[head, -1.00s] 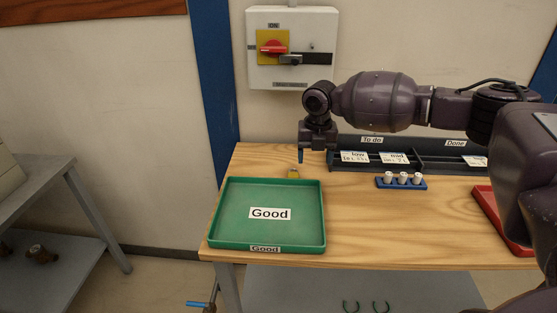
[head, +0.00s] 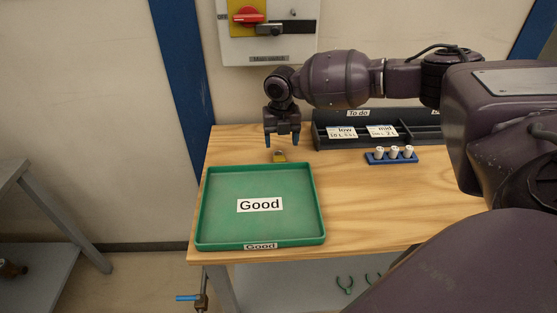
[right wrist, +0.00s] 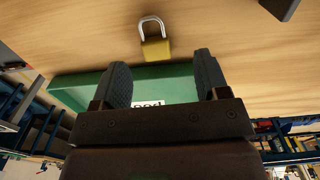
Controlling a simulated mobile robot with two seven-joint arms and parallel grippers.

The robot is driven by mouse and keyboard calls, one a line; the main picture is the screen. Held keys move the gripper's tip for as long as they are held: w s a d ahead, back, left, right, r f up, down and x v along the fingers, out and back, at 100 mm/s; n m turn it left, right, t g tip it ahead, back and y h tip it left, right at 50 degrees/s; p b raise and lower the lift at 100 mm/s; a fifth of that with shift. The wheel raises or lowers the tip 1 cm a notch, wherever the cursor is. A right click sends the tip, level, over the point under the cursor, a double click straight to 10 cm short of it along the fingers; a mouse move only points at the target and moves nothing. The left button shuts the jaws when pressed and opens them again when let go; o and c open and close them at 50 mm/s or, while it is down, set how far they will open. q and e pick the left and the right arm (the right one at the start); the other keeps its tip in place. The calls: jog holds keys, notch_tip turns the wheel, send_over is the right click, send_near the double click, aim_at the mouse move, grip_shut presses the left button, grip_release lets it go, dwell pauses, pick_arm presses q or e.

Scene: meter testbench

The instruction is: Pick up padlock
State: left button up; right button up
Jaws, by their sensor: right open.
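A small brass padlock (head: 279,156) with a silver shackle lies on the wooden table, just behind the green tray's back edge. In the right wrist view the padlock (right wrist: 156,47) lies beyond the fingertips, its shackle pointing away from the tray. My right gripper (head: 282,142) is open and empty and points down above the table, slightly above and behind the padlock. Its two dark fingers (right wrist: 165,75) stand apart in the right wrist view, with nothing between them. My left gripper is not in view.
The green tray (head: 223,212) labelled "Good" fills the table's left front. A blue holder (head: 391,158) with white pegs and a dark "To do" rack (head: 322,128) stand to the right. A switch box (head: 266,45) hangs on the wall behind.

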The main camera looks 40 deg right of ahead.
aim_at(279, 152)
jog(key=shift+w+a+f, duration=0.1)
jog(key=shift+a+f, duration=0.05)
jog(key=shift+f, duration=1.15)
jog(key=shift+w+a+f, duration=0.1)
jog(key=shift+a+f, duration=0.05)
jog(key=shift+f, duration=1.1)
jog(key=c, duration=1)
jog(key=shift+c, duration=0.2)
jog(key=shift+r, duration=0.15)
notch_tip(279, 152, up, 10)
jog(key=shift+p, duration=0.3)
